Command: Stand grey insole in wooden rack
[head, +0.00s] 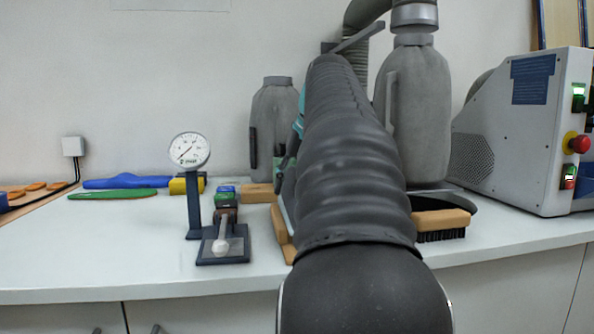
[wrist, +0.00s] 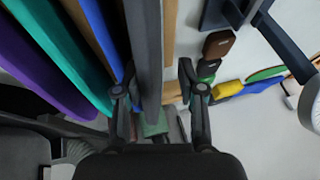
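In the wrist view a grey insole (wrist: 148,55) stands on edge between my gripper's fingers. My gripper (wrist: 157,78) is open, with a finger on each side of it. A gap shows between the right finger and the insole; the left finger is close to or touching it. The wooden rack (wrist: 168,35) shows as wood strips on both sides of the grey insole. Blue, teal and purple insoles stand to its left. I cannot see how deep the grey insole sits. In the head view my arm hides the gripper and most of the rack (head: 281,228).
A dial gauge (head: 189,151) on a stand is left of my arm. Green (head: 112,194) and blue (head: 140,181) insoles lie farther left. A brush (head: 441,224) and a grey machine (head: 510,135) are at the right. The front left of the white table is clear.

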